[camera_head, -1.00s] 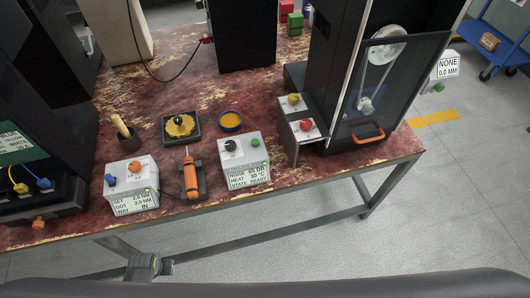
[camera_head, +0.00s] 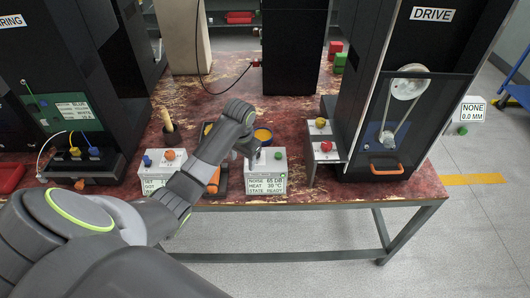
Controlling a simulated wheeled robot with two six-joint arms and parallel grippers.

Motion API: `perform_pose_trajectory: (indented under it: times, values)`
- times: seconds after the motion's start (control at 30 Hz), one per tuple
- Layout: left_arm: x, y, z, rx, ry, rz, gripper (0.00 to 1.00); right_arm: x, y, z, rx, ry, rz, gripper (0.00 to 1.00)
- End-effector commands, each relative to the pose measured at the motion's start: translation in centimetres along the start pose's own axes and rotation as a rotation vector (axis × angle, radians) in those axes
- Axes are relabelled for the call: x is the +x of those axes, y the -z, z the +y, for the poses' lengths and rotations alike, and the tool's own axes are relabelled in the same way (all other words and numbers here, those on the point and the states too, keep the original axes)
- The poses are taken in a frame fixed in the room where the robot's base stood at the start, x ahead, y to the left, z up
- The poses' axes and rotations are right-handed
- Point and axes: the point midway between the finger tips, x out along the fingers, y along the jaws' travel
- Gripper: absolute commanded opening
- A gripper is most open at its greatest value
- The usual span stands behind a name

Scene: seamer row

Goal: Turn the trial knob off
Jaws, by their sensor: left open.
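A white control box (camera_head: 266,188) stands at the front edge of the red worn table. Its display reads noise 65 dB, heat 30 °C, state ready. A green button (camera_head: 279,155) shows on its top right. My left gripper (camera_head: 252,158) is open, pointing down over the top left of this box, where the black knob is mostly hidden behind it. I cannot tell whether it touches the knob, and no label "trial" is readable. My right gripper is not in view.
A white box with a blue and an orange knob (camera_head: 170,155) stands left. The orange tool beside it is partly behind my left arm. A grey box with yellow and red knobs (camera_head: 325,150) joins the black drive cabinet (camera_head: 430,45) at right.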

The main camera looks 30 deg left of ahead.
Motion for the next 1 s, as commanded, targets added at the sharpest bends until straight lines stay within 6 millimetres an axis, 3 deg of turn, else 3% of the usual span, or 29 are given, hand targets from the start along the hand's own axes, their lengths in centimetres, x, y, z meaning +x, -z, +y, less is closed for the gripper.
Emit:
perform_pose_trajectory:
  times: [0.03,0.2,0.3,0.43,0.67,0.87,1.0]
  values:
    - [-2.0,2.1,-0.8,-0.005,-0.003,-0.005,0.54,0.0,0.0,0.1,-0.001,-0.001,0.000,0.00]
    - [-7.7,6.4,-2.7,-0.023,-0.034,-0.037,0.54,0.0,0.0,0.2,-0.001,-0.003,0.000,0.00]
    - [-10.3,7.8,-3.3,-0.032,-0.052,-0.050,0.54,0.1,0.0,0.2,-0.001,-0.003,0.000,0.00]
    - [-12.2,8.8,-3.8,-0.038,-0.068,-0.059,0.54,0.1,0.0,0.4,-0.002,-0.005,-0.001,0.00]
    - [-11.5,8.8,-3.8,-0.040,-0.073,-0.064,0.54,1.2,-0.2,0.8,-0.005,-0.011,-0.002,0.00]
    - [-9.2,8.7,-3.6,-0.039,-0.072,-0.062,0.54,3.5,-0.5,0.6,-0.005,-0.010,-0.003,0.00]
    - [-6.2,8.5,-3.4,-0.040,-0.073,-0.064,0.54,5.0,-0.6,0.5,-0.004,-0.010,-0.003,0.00]
